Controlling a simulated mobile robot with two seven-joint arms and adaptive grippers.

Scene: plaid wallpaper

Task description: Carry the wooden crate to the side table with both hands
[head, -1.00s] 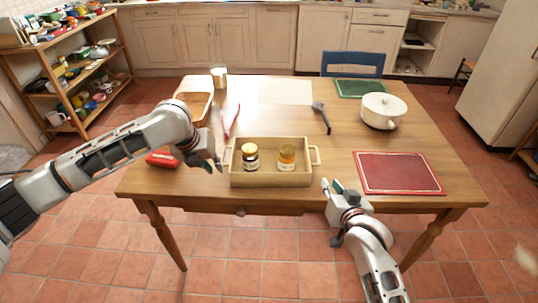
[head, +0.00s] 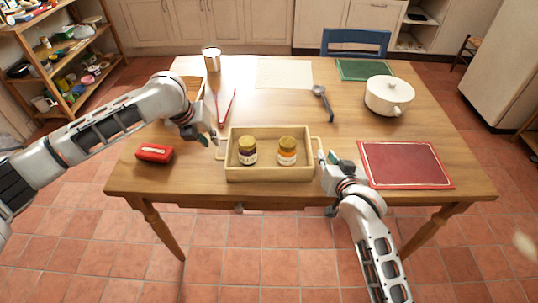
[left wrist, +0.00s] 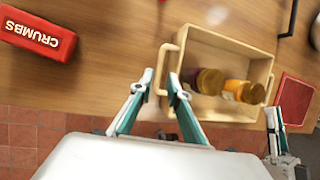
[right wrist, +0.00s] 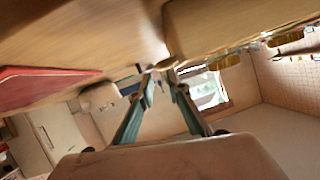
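The wooden crate (head: 268,174) stands upright on the table, holding a dark jar (head: 247,151) and an orange jar (head: 286,151), both with yellow lids. My left gripper (head: 213,140) is open at the crate's left handle. In the left wrist view its fingertips (left wrist: 161,78) lie to either side of that handle (left wrist: 162,62); I cannot tell if they touch it. My right gripper (head: 326,158) is close to the crate's right handle (head: 316,145). Its fingers (right wrist: 160,75) are apart in the right wrist view. I cannot make out a side table.
The wooden table (head: 150,190) also bears a red box (head: 154,153), red tongs (head: 227,107), a ladle (head: 323,100), a white pot (head: 389,95), a red mat (head: 405,164), a green mat (head: 364,70) and a tin (head: 212,59). A blue chair (head: 356,42) stands behind.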

